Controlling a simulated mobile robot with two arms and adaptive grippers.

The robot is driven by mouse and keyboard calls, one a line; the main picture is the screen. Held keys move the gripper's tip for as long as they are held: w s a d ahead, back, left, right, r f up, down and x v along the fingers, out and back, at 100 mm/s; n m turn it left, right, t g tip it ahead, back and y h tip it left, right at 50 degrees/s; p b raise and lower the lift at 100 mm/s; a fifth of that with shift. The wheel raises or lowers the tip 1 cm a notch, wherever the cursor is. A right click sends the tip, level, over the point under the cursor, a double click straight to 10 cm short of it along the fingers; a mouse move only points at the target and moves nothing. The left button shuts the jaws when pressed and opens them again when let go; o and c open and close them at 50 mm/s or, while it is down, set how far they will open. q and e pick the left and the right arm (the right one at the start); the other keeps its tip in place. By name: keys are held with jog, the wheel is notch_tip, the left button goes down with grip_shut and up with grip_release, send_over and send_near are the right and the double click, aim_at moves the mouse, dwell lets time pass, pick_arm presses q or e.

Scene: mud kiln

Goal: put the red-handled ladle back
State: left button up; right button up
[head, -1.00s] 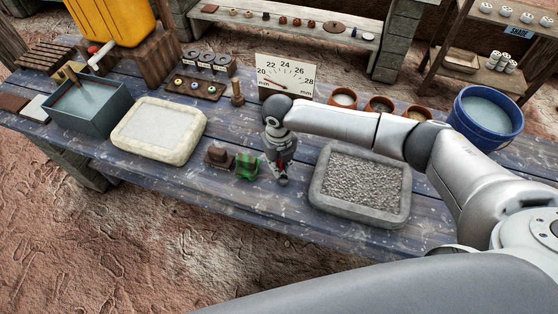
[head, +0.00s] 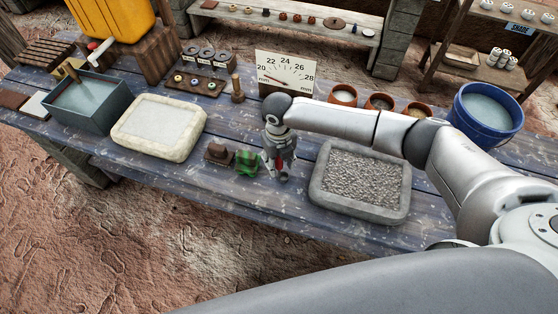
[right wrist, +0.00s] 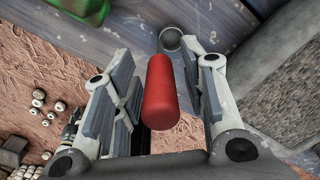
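The red-handled ladle's red handle (right wrist: 162,92) points up toward the camera between the fingers of my right gripper (right wrist: 163,85) in the right wrist view. A visible gap shows on each side of the handle, so the fingers look open around it. The ladle's grey round end (right wrist: 171,40) is at the far end, low over or on the blue table. In the head view, my right gripper (head: 280,160) points down between the green block (head: 247,162) and the gravel tray (head: 362,184). Whether the ladle touches the table is unclear. My left gripper is not in view.
A brown block (head: 219,153) stands beside the green one. A pale basin (head: 158,154) and a grey water tank (head: 110,112) are to the left. A gauge board (head: 286,60), several small pots and a blue bucket (head: 486,138) stand behind. The table's front strip (head: 255,205) is clear.

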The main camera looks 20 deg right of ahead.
jog(key=shift+w+r+b, duration=0.1)
jog(key=shift+r+b, duration=0.2)
jog(key=shift+r, duration=0.25)
notch_tip(320, 180, up, 10)
jog(key=b, duration=0.3)
jog(key=shift+f, duration=0.2)
jog(key=shift+r, duration=0.7)
